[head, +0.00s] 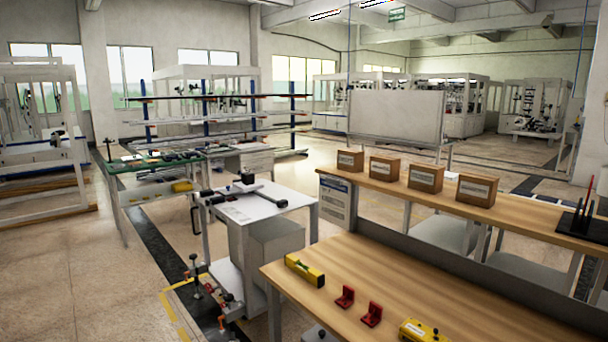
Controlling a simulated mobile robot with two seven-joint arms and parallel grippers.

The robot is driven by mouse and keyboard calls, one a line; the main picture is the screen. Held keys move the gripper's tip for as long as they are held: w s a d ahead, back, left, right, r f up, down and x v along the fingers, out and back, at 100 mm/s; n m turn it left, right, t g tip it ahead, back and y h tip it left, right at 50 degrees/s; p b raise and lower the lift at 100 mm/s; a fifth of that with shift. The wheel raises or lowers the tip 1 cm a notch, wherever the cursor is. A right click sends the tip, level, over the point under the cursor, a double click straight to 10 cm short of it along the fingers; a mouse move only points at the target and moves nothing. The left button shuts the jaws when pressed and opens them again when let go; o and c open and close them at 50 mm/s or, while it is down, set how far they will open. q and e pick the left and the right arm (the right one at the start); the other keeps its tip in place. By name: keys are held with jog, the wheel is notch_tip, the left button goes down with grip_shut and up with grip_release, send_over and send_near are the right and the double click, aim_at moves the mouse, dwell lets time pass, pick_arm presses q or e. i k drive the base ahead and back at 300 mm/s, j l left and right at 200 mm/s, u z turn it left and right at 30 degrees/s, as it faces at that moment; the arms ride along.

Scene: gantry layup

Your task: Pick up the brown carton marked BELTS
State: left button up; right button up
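Several brown cartons stand in a spaced row on the raised wooden shelf (530,214) of the bench. From left to right they are a first carton (350,169), a second carton (384,177), a third carton (424,187) and the rightmost carton (476,199). Each has a white label on its front. The print is too small to read, so I cannot tell which one is marked BELTS. All look upright and closed, with gaps between them. Neither of my grippers shows in the head view.
The lower wooden bench top (400,283) holds a yellow level (305,270), two red brackets (345,297) and a yellow tool (418,331). A dark pen holder (581,221) stands at the shelf's right end. A white table (290,198) stands left of the bench. Open floor lies at left.

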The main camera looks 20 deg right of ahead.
aim_at(351, 161)
jog(key=i+j+z, duration=0.15)
jog(key=i, duration=0.25)
jog(key=i+j+z, duration=0.1)
jog(key=i, duration=0.3)
jog(key=i+j+z, duration=0.15)
jog(key=i, duration=0.2)
jog(key=i+j+z, duration=0.1)
jog(key=z, duration=0.3)
jog(key=i+j+z, duration=0.45)
jog(key=z, duration=0.3)
jog(key=i+j+z, duration=0.2)
jog(key=z, duration=0.3)
jog(key=i+j+z, duration=0.15)
jog(key=j+z, duration=0.35)
jog(key=l, duration=0.1)
